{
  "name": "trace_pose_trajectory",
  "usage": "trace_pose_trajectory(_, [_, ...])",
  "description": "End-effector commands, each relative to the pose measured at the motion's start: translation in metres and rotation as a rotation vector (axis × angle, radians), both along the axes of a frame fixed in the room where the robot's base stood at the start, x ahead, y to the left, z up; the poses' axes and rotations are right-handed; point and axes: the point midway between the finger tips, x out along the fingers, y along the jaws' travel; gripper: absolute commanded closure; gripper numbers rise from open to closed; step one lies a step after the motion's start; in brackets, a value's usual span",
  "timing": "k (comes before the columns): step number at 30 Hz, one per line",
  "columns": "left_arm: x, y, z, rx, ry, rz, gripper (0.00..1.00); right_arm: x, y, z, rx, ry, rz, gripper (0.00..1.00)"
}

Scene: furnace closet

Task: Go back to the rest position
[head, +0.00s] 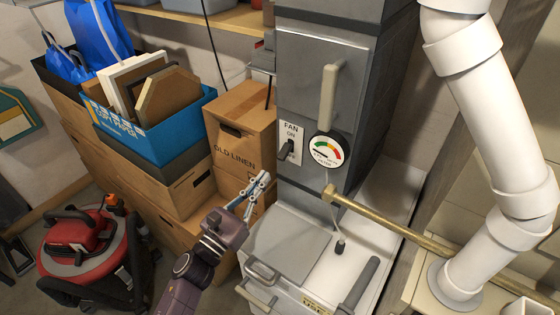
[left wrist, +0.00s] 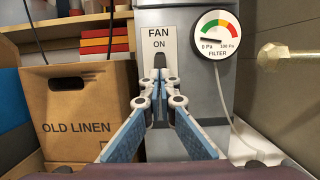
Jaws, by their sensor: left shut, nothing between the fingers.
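My left gripper (head: 256,189) is raised in front of the grey furnace (head: 308,75), near the "OLD LINEN" box. Its fingers are together and hold nothing. In the left wrist view my left gripper (left wrist: 161,101) points at the white FAN switch plate (left wrist: 160,44) and hides its lower part. In the head view the switch plate (head: 290,143) shows "FAN" and "ON" with a dark lever, up and to the right of the fingers. I cannot tell whether the fingertips touch anything. My right gripper is not in view.
A filter gauge (head: 327,150) sits right of the switch. A brass-coloured pipe (head: 400,230) and white duct (head: 500,110) stand right. The "OLD LINEN" box (head: 248,105) and other stacked boxes stand left. A red vacuum (head: 80,240) is on the floor at lower left.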

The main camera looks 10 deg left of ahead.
Motion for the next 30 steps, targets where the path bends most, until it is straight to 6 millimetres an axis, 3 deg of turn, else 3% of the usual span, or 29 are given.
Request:
trace_pose_trajectory(6, [-0.01, 0.004, 0.0, 0.0, 0.001, 0.0, 1.0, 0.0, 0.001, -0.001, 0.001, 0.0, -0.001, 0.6])
trace_pose_trajectory(20, [-0.01, 0.006, 0.0, -0.022, 0.013, 0.007, 1.0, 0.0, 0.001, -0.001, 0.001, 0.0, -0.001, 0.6])
trace_pose_trajectory(25, [-0.008, 0.033, -0.004, -0.28, 0.146, 0.085, 1.0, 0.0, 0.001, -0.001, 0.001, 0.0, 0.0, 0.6])
trace_pose_trajectory(30, [-0.019, 0.075, -0.027, -0.811, 0.371, 0.238, 1.0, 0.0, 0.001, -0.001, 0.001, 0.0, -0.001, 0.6])
